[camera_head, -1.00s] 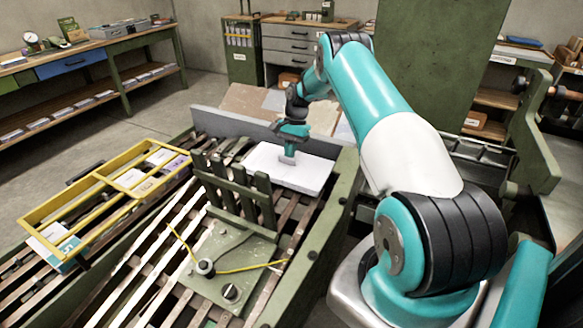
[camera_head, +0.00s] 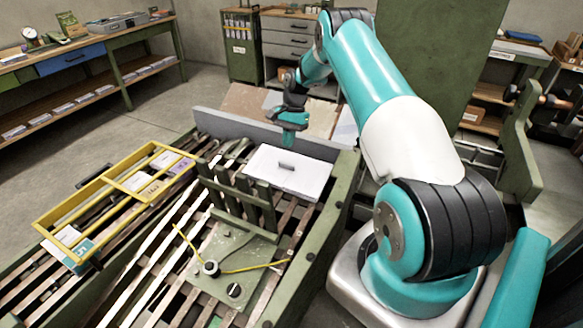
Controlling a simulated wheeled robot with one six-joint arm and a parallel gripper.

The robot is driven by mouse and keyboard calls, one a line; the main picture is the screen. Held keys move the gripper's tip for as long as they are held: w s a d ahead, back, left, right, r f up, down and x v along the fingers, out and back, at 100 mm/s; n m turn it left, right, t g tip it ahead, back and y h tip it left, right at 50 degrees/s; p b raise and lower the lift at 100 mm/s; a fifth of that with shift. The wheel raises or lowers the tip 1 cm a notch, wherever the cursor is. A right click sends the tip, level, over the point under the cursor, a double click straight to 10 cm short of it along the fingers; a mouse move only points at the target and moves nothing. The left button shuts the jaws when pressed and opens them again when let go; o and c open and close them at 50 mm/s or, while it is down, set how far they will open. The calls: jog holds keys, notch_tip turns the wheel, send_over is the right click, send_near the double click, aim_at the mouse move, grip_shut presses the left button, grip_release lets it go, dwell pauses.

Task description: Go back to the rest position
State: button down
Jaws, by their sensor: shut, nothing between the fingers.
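My gripper (camera_head: 289,141) is shut and empty. It hangs pointing down above the white paper stack (camera_head: 310,181), which lies on the slatted green bench. A small grey block (camera_head: 287,166) rests on top of the stack, just below my gripper and apart from it. My arm reaches over from the right, bent at a raised elbow.
A green fence of upright slats (camera_head: 236,197) stands just in front of the stack. A green plate with a yellow cord (camera_head: 255,267) lies nearer. A yellow-framed rack (camera_head: 60,212) with small boxes is at left. Grey and green side boards (camera_head: 325,150) edge the bench behind.

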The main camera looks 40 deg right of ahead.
dwell(0.3)
jog(key=s+a+r+n, duration=0.2)
jog(key=a+r+n, duration=0.2)
jog(key=a+r, duration=0.35)
jog(key=s+a+r+n+t, duration=0.1)
jog(key=s+a+r+n, duration=0.15)
jog(key=a+r, duration=0.5)
jog(key=s+a+r+n, duration=0.1)
jog(key=a+r+n, duration=0.4)
jog(key=a, duration=0.5)
jog(key=s+a+r+n, duration=0.3)
jog(key=s+a+n, duration=0.2)
jog(key=s, duration=0.7)
jog(key=s+a+r+n, duration=0.3)
jog(key=s+a+n, duration=0.2)
jog(key=s, duration=0.8)
jog(key=a, duration=0.3)
jog(key=shift+s, duration=0.3)
jog(key=shift+a, duration=0.1)
